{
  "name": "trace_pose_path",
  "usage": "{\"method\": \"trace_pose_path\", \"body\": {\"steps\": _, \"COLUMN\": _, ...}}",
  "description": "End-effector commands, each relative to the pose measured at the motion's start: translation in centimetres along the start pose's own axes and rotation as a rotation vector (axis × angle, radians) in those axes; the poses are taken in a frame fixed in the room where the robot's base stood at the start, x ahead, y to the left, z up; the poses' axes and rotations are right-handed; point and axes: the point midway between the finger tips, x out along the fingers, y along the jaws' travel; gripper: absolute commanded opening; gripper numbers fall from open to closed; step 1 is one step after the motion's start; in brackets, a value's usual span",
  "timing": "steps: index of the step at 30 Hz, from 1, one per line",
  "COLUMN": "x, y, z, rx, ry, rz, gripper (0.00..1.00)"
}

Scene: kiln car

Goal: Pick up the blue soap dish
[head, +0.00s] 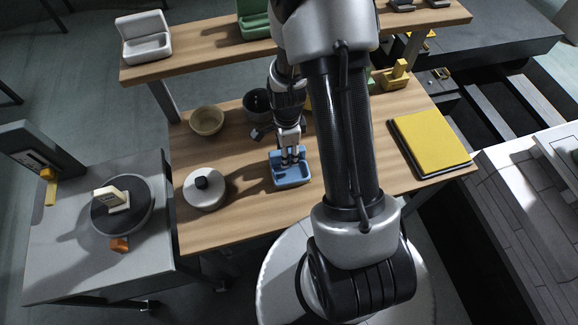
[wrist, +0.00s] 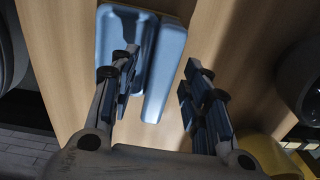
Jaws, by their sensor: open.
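The blue soap dish (head: 292,176) sits on the lower wooden shelf, near its front middle, with a shallow tray and a raised back wall. My gripper (head: 291,158) points down over it and is open. In the wrist view the dish (wrist: 112,28) is at the upper left, and its back wall (wrist: 164,75) lies between the fingers of my gripper (wrist: 160,65). The left finger overlaps the tray hollow, and the right finger is over bare wood beyond the wall. I cannot tell whether either finger touches the dish. My fingers hide part of it.
A white lidded pot (head: 204,190) stands left of the dish, with a beige bowl (head: 207,121) and a dark bowl (head: 256,101) behind. A yellow slab on a dark board (head: 430,140) and a yellow piece (head: 396,77) are right. An upper shelf (head: 200,58) holds white and green dishes.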

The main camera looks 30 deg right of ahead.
Motion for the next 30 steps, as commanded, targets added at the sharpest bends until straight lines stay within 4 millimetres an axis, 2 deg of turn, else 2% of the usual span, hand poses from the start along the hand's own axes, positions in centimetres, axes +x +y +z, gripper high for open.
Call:
{"method": "trace_pose_path", "body": {"steps": 3, "x": -0.14, "y": -0.04, "z": 0.00, "rx": 0.000, "ry": 0.000, "rz": -0.001, "gripper": 0.43}}
{"method": "trace_pose_path", "body": {"steps": 22, "x": -0.16, "y": -0.05, "z": 0.00, "rx": 0.000, "ry": 0.000, "rz": -0.001, "gripper": 0.01}}
{"method": "trace_pose_path", "body": {"steps": 30, "x": -0.18, "y": -0.07, "z": 0.00, "rx": 0.000, "ry": 0.000, "rz": -0.002, "gripper": 0.00}}
